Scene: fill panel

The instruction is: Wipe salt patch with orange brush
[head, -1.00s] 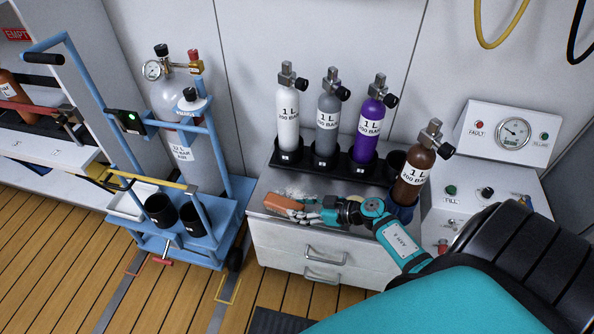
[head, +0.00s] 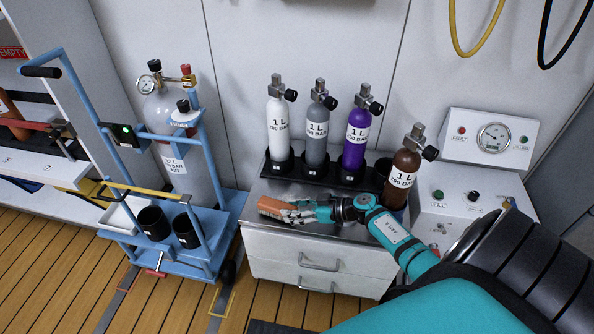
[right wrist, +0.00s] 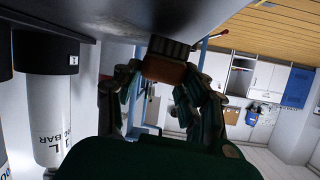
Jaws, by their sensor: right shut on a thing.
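The orange brush (head: 272,208) lies along the left part of the grey cabinet top (head: 262,190), in front of the white cylinder. My right gripper (head: 290,213) is shut on it from the right. In the right wrist view the brush (right wrist: 164,69) sits between the fingers, with its dark bristles against the grey surface. The salt patch shows only faintly: a pale smear (right wrist: 122,22) on that surface in the right wrist view. In the head view the brush and hand seem to cover much of it. My left gripper is not in view.
A black rack holding white (head: 279,130), grey (head: 317,135) and purple (head: 357,140) cylinders stands just behind the brush. A brown cylinder (head: 403,172) stands near my right forearm. A blue trolley (head: 190,255) is left of the cabinet. A gauge panel (head: 470,205) is right.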

